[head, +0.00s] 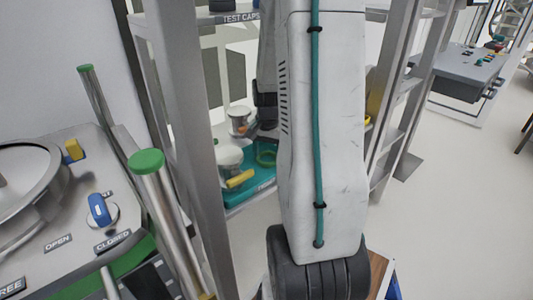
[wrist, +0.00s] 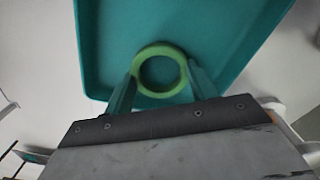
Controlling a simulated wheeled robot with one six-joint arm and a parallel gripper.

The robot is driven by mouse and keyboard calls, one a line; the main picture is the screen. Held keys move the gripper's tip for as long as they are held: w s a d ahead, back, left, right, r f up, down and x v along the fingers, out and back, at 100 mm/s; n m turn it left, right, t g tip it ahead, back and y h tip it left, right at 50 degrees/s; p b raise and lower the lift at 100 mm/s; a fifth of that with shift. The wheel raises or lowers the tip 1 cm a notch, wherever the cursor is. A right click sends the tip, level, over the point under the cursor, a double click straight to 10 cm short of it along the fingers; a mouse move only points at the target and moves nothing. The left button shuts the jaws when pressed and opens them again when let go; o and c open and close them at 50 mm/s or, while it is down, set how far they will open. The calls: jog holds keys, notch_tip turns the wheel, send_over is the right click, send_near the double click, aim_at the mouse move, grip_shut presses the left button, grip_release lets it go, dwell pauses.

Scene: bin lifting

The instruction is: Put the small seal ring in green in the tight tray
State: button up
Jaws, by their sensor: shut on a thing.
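The green seal ring (wrist: 160,48) is a plain round band between the two fingers of my gripper (wrist: 161,72), which is shut on it. In the wrist view the ring shows against the teal tray (wrist: 230,35). In the head view the ring (head: 266,164) shows over the right part of the teal tray (head: 245,193) on a rack shelf. I cannot tell whether the ring touches the tray floor. The tray's front label is only partly readable. My arm hides the tray's right side and most of my gripper in the head view.
A yellow object (head: 240,179) and pale round parts (head: 229,157) are at the tray's left. Metal rack posts (head: 183,120) stand close on the left of my arm. A console with a blue knob (head: 100,211) and green-capped bars (head: 146,162) is at the left.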

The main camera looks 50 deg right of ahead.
jog(key=shift+f, duration=0.1)
jog(key=o, duration=1)
jog(key=shift+o, duration=0.2)
notch_tip(320, 180, up, 12)
